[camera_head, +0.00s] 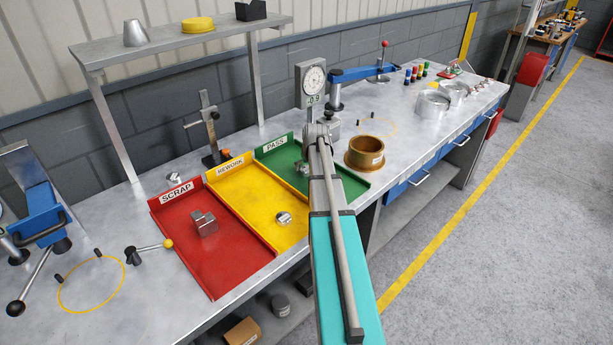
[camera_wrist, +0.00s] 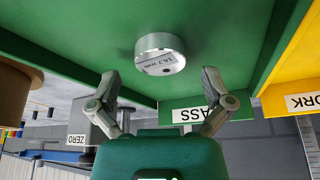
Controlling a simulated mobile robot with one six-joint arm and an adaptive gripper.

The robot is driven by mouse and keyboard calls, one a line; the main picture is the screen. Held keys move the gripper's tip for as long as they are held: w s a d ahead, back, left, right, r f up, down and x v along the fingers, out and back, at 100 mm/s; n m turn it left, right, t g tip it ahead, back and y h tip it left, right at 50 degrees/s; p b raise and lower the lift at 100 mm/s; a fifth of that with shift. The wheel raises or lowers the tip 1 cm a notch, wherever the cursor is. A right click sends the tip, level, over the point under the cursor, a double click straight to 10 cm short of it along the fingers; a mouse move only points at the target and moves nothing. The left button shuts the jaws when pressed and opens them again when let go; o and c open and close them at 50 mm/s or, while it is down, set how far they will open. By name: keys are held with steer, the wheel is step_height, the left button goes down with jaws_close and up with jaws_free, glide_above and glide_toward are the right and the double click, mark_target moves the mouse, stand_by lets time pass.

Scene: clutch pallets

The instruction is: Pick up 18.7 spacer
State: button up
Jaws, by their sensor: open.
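The 18.7 spacer (camera_wrist: 160,54) is a short silver cylinder with a label reading 18.7 mm. In the wrist view it lies on the green PASS tray (camera_wrist: 228,107), seen upside down. My gripper (camera_wrist: 161,80) is open, its two fingers spread to either side just short of the spacer, with nothing between them and no contact visible. In the head view my arm crosses in front of the green PASS tray (camera_head: 268,152) and hides part of it; a small grey shape there is too unclear to name.
A yellow REWORK tray (camera_head: 245,200) holds a silver cylinder (camera_head: 284,218). A red SCRAP tray (camera_head: 215,265) holds a metal block (camera_head: 204,223). A shelf (camera_head: 170,42) overhangs the left back.

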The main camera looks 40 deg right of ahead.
steer(key=shift+b+x, duration=0.45)
steer(key=shift+x, duration=0.35)
steer(key=c, duration=1.3)
steer(key=shift+r, duration=0.25)
step_height(320, 180, up, 2)
steer(key=p, duration=0.2)
steer(key=shift+r+p, duration=0.1)
steer(key=shift+p, duration=0.25)
steer(key=s+a+r+p, duration=0.2)
steer(key=s+r+p, duration=0.1)
steer(key=s, duration=0.1)
steer(key=s+a+r+p, duration=0.3)
steer(key=r+p, duration=0.1)
steer(key=s+a+r+p, duration=0.2)
steer(key=s+r+p, duration=0.1)
steer(key=s, duration=0.1)
steer(key=shift+s+a+r, duration=0.2)
steer(key=shift+s+a, duration=0.05)
steer(key=shift+s, duration=0.15)
